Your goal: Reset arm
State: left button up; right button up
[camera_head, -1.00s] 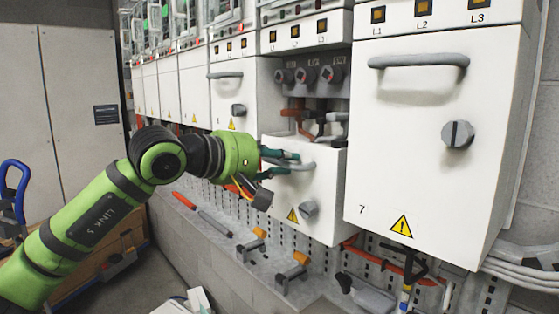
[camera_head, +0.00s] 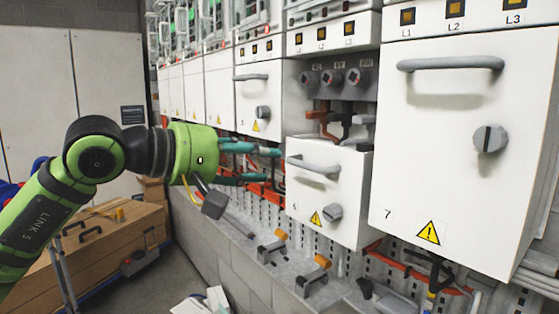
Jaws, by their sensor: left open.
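My left arm is green and black and comes in from the left. Its gripper (camera_head: 262,164) has teal fingers that point right and stand apart, with nothing between them. The fingers are to the left of a white drawer unit (camera_head: 350,207), apart from its grey handle (camera_head: 313,165). The drawer stands pulled out from the row, with copper and black connectors (camera_head: 335,121) visible above and behind it. My right gripper is not in view.
A large white drawer marked 7 (camera_head: 445,130) with a handle and knob is at the right. Grey clamps with orange tops (camera_head: 313,277) lie on the ledge below. A wooden crate (camera_head: 100,250) stands at the lower left. The floor between is partly clear.

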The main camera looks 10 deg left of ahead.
pick_arm(q)
jog(key=shift+s+a+r, duration=0.15)
jog(key=shift+s+a, duration=0.3)
jog(key=shift+s, duration=0.05)
jog(key=shift+w, duration=0.1)
